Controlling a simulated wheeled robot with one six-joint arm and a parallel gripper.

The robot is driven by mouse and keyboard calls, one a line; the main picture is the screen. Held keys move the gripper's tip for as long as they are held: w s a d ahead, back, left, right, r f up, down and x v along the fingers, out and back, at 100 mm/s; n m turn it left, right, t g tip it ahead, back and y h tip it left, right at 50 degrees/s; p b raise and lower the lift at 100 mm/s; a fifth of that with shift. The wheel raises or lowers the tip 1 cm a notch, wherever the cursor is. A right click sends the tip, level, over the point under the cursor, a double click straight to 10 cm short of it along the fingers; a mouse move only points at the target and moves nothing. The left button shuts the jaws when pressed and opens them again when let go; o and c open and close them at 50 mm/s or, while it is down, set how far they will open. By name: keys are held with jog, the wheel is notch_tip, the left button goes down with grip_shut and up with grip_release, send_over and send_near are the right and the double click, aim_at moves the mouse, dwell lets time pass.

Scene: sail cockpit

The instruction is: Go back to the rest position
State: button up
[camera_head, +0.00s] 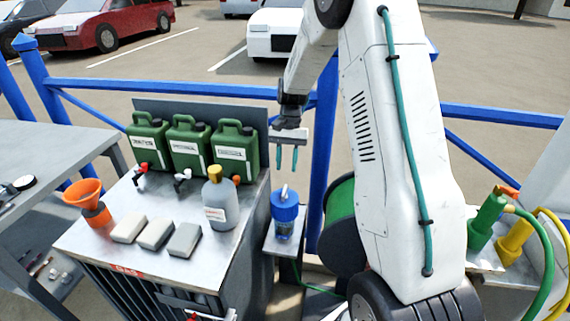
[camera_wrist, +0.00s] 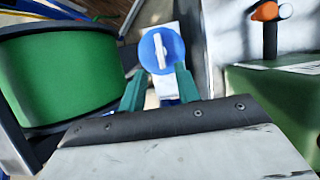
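My gripper (camera_head: 287,158) hangs from my white arm, with its two teal fingers pointing down. The fingers are apart and nothing is between them in the head view. It is above and a little apart from a blue-lidded container (camera_head: 284,212) on a small side shelf. In the wrist view the gripper (camera_wrist: 160,85) shows its two teal fingers spread, with the round blue lid (camera_wrist: 162,50) and its pale handle seen beyond the fingertips.
A metal cabinet (camera_head: 80,245) carries several green canisters (camera_head: 187,145), a grey bottle (camera_head: 214,200), an orange funnel (camera_head: 83,192) and three blocks (camera_head: 155,234). A green hose reel (camera_head: 340,215) stands beside my arm. Blue railings (camera_head: 200,87) run behind. Green and yellow nozzles (camera_head: 488,222) stand at right.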

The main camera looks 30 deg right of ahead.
dwell(0.3)
jog(key=s+a+r+n+t+h, duration=0.1)
jog(key=s+a+r+n, duration=0.2)
jog(key=s+r, duration=0.3)
jog(key=s+a+r+n+t+h, duration=0.1)
jog(key=s+a+r, duration=0.5)
jog(key=s, duration=0.9)
jog(key=s+a+r+n+t+h, duration=0.1)
jog(key=s+a+r+n+t, duration=0.1)
jog(key=s+a+r+n, duration=0.2)
jog(key=s+a+r, duration=0.1)
jog(key=s+r, duration=0.2)
jog(key=s, duration=0.3)
jog(key=shift+s+r+n+t, duration=0.15)
jog(key=shift+s+n+t, duration=0.15)
jog(key=shift+n+t, duration=0.1)
